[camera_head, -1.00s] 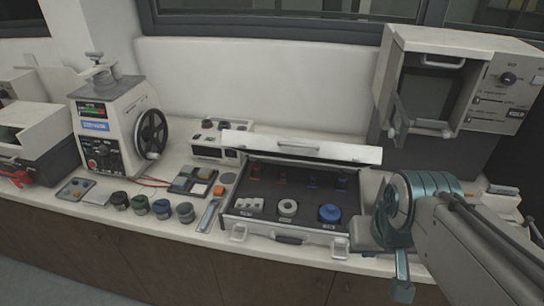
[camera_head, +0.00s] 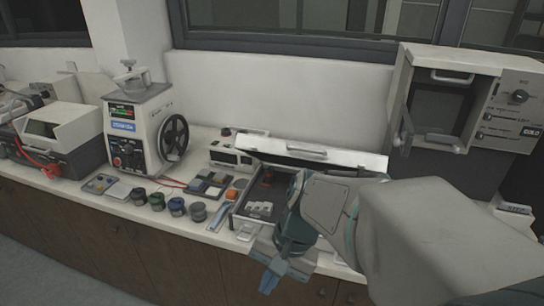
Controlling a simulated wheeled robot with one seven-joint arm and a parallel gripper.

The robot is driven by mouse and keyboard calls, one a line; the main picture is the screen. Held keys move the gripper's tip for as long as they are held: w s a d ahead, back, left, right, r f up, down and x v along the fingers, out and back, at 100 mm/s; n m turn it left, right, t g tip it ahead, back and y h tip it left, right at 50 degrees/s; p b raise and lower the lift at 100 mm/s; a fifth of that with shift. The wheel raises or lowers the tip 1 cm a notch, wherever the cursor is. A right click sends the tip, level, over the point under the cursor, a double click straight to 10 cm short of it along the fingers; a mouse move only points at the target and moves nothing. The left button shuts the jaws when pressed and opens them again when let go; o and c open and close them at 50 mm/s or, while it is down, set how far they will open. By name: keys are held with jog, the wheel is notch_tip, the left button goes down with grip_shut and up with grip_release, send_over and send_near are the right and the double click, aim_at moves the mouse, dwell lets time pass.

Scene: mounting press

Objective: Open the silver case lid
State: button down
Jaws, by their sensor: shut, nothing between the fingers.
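The silver case (camera_head: 240,222) stands on the counter, its lid (camera_head: 318,155) raised at the back with a handle on its edge. The dark inside shows at the left, with small white pieces in it. My arm and wrist hide the middle and right of the case. My gripper (camera_head: 269,281) is shut and empty, pointing down in front of the case's front edge. It appears apart from the lid.
A white press with a black handwheel (camera_head: 174,138) stands to the left. Several small round jars (camera_head: 177,206) line the counter front. A wall and window are behind.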

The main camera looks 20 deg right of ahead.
jog(key=w+a+f+m+y+b, duration=0.2)
jog(key=a+f+m+y, duration=0.1)
jog(key=m+y, duration=0.2)
jog(key=m+t+b, duration=0.3)
jog(key=m+t, duration=2)
jog(key=m, duration=0.8)
send_near(293, 155)
jog(key=w+a+r, duration=0.1)
jog(key=w+a, duration=0.2)
jog(key=a, duration=0.1)
jog(key=shift+h, duration=0.4)
jog(key=shift+w+d+r+p, duration=0.25)
jog(key=shift+w+d+r, duration=0.15)
jog(key=shift+w+r, duration=0.35)
jog(key=shift+w+d+r+p, duration=0.25)
jog(key=shift+w+d+r, duration=0.15)
jog(key=shift+w+r, duration=0.4)
jog(key=shift+r, duration=0.1)
